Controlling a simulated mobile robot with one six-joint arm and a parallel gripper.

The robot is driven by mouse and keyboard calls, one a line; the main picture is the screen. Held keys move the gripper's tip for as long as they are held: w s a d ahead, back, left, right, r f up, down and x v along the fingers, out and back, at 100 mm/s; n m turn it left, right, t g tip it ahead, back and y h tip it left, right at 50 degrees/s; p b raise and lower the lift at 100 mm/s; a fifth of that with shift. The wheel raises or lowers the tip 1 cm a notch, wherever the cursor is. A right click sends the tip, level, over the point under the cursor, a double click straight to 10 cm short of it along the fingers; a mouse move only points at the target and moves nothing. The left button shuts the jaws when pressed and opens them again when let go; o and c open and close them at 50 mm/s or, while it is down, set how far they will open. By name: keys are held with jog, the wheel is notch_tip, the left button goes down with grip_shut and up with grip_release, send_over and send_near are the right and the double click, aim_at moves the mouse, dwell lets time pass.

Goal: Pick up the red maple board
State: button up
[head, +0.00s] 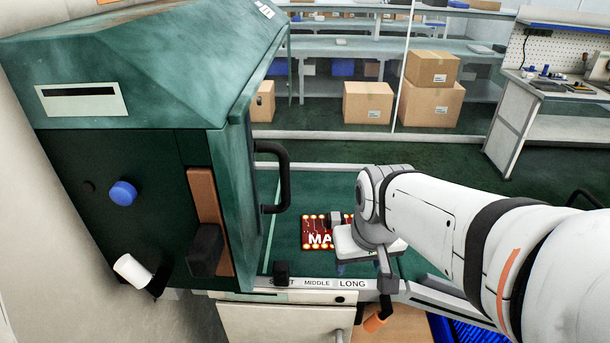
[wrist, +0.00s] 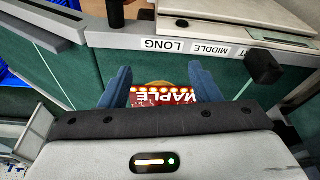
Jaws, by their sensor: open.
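The red maple board (head: 316,232) lies on the green bed in front of the machine, with gold round pads along its edges and white lettering. My gripper partly covers its right side in the head view. In the wrist view the board (wrist: 163,97) shows upside down between the two blue fingers, its near part hidden by the gripper body. My gripper (wrist: 160,82) is open, with one finger on each side of the board and nothing held. I cannot tell how high the fingertips are above the bed.
The green machine (head: 130,80) with a black handle (head: 285,178) stands at the left. A front rail (head: 320,296) carries the MIDDLE and LONG labels and a black knob (head: 281,270). The green bed (head: 305,187) behind the board is clear. Cardboard boxes (head: 367,103) stand far back.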

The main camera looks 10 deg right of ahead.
aim_at(335, 216)
jog(key=shift+o, duration=0.6)
jog(key=w+r+p, duration=0.1)
jog(key=w+p, duration=0.2)
jog(key=w, duration=0.4)
jog(key=w+r+m+t+p, duration=0.1)
jog(key=w+p, duration=0.2)
jog(key=w, duration=0.5)
jog(key=shift+r+t, duration=0.25)
jog(key=shift+t, duration=0.05)
jog(key=shift+w+a+f, duration=0.1)
jog(key=shift+w+f, duration=0.3)
jog(key=shift+f, duration=0.15)
jog(key=shift+s+p+x, duration=0.1)
jog(key=shift+p+x, duration=0.1)
jog(key=shift+x, duration=1.55)
jog(key=shift+s+p+x, duration=0.15)
jog(key=shift+p+x, duration=0.05)
jog(key=shift+x, duration=1.5)
jog(key=shift+f, duration=0.1)
jog(key=shift+c, duration=0.2)
jog(key=c, duration=1.2)
